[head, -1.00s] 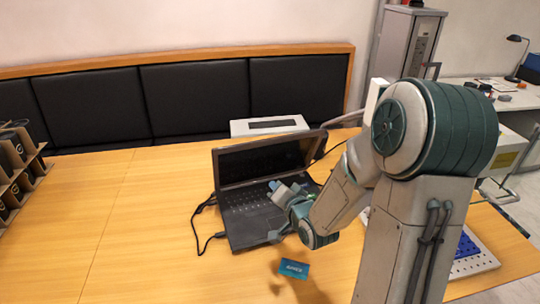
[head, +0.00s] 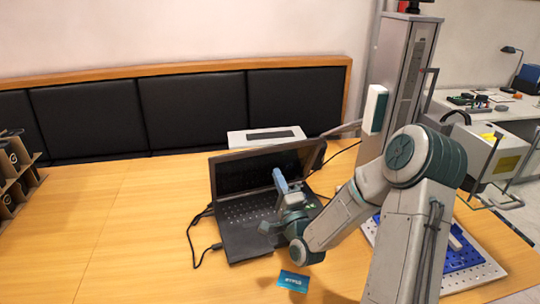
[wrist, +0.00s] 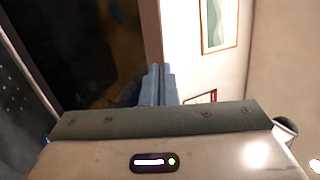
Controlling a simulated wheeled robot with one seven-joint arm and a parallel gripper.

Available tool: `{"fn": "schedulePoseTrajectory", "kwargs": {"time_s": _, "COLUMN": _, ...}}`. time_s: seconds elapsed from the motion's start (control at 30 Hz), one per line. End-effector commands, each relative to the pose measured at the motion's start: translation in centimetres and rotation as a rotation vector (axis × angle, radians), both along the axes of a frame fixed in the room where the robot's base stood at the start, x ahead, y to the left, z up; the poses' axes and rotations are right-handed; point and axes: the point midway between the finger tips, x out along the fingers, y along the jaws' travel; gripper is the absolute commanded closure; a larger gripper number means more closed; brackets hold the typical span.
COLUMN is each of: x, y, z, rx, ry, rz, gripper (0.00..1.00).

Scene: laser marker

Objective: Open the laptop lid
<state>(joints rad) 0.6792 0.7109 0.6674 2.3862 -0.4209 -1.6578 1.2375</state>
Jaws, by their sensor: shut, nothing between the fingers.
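The black laptop (head: 240,235) sits on the wooden table with its lid (head: 240,172) raised, standing roughly upright and leaning a little back. The keyboard is partly hidden by my arm. My gripper (head: 279,178) is shut and empty, above the keyboard and in front of the right part of the screen. In the wrist view the shut fingers (wrist: 158,85) point up beside the dark screen (wrist: 75,45). I cannot tell whether they touch the lid.
A white box-shaped device (head: 265,136) stands behind the laptop. A blue card (head: 293,282) lies in front of it. Cables run to its left. A blue perforated plate (head: 470,262) lies at the right. Brown cartons (head: 12,175) stand at the far left.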

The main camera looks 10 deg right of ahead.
Motion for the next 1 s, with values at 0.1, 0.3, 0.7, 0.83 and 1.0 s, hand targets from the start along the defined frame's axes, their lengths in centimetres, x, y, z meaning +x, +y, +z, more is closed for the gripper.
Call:
{"fn": "schedulePoseTrajectory", "kwargs": {"time_s": 0.1, "x": 2.4, "y": 0.5, "z": 1.3, "rx": 0.000, "ry": -0.002, "rz": 0.001, "gripper": 1.00}}
{"fn": "schedulePoseTrajectory", "kwargs": {"time_s": 0.3, "x": 5.4, "y": 1.0, "z": 2.4, "rx": 0.000, "ry": -0.001, "rz": 0.001, "gripper": 1.00}}
{"fn": "schedulePoseTrajectory", "kwargs": {"time_s": 0.7, "x": 7.0, "y": 1.2, "z": 2.8, "rx": -0.002, "ry": 0.002, "rz": 0.001, "gripper": 1.00}}
{"fn": "schedulePoseTrajectory", "kwargs": {"time_s": 0.83, "x": 6.9, "y": 1.2, "z": 2.8, "rx": -0.002, "ry": 0.002, "rz": 0.001, "gripper": 1.00}}
{"fn": "schedulePoseTrajectory", "kwargs": {"time_s": 1.0, "x": 7.2, "y": 0.7, "z": 3.1, "rx": -0.003, "ry": 0.012, "rz": -0.007, "gripper": 1.00}}
